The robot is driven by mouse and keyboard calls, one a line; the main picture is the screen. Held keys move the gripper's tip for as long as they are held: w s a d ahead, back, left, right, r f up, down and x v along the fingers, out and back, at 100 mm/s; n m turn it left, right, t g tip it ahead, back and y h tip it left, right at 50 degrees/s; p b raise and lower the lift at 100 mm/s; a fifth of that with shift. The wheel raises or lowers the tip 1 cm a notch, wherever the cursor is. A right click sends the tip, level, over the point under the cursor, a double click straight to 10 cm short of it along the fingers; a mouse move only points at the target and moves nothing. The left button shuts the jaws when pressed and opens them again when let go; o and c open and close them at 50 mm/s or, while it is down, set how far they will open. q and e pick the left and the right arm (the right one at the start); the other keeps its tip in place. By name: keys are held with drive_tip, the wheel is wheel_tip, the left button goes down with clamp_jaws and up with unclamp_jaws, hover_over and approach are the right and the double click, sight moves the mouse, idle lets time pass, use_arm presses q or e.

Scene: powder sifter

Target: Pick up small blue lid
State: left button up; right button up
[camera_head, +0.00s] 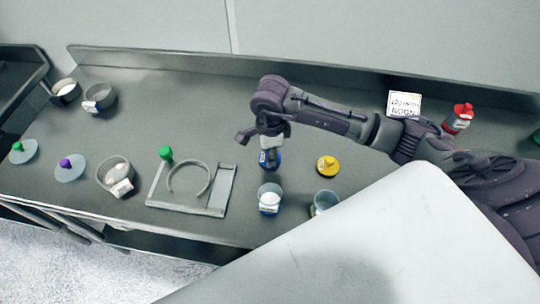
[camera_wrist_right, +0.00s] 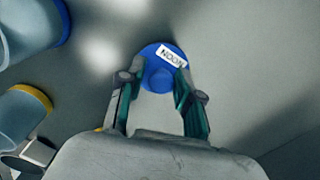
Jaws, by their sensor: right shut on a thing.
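The small blue lid (camera_wrist_right: 158,76) has a round knob and a white label. In the right wrist view it lies between my right gripper's fingertips, and the gripper is shut on it. In the head view my right gripper (camera_head: 270,146) points down over the counter, and the lid (camera_head: 271,163) shows below it, partly covered by the fingers. I cannot tell whether the lid still touches the counter. My left gripper is not in view.
A yellow lid (camera_head: 328,166) lies just right of the gripper. A cup of white powder (camera_head: 269,199) and another cup (camera_head: 325,202) stand in front. A grey fixture with a ring (camera_head: 190,189) is to the left. A red-capped bottle (camera_head: 459,119) stands at the back right.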

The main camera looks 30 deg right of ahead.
drive_tip(key=shift+s+f, duration=0.2)
drive_tip(key=shift+f, duration=0.15)
